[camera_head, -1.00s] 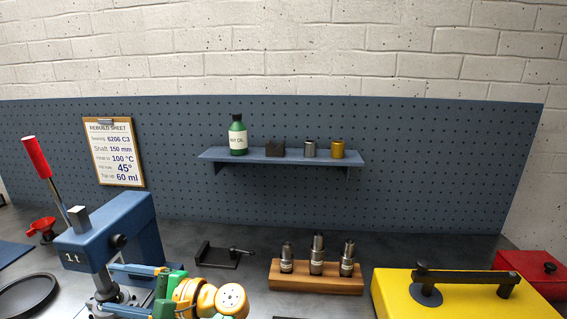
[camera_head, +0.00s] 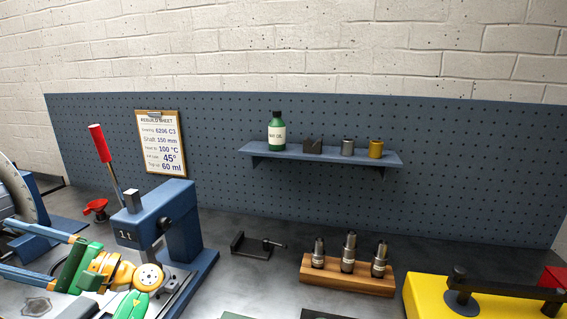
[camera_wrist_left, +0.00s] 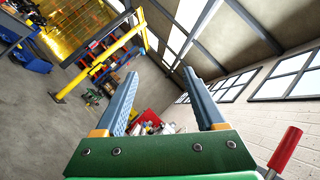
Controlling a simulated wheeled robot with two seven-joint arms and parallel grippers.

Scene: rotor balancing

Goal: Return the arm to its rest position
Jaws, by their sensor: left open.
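My left arm comes in at the lower left of the head view, in front of the blue press (camera_head: 180,215). Its left gripper (camera_head: 8,246) has two blue fingers pointing left, spread apart with nothing between them. In the left wrist view the open left gripper (camera_wrist_left: 160,73) shows both blue fingers with an empty gap, facing out over the room. The press's red-handled lever (camera_head: 104,142) stands up behind the arm, and a red handle (camera_wrist_left: 285,150) shows at the lower right of the wrist view. My right gripper is not in view.
A blue machine with a grey disc (camera_head: 14,190) stands at the far left. A wooden block (camera_head: 347,277) with several metal pieces and a yellow case (camera_head: 425,296) lie to the right. A shelf (camera_head: 320,153) hangs on the pegboard.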

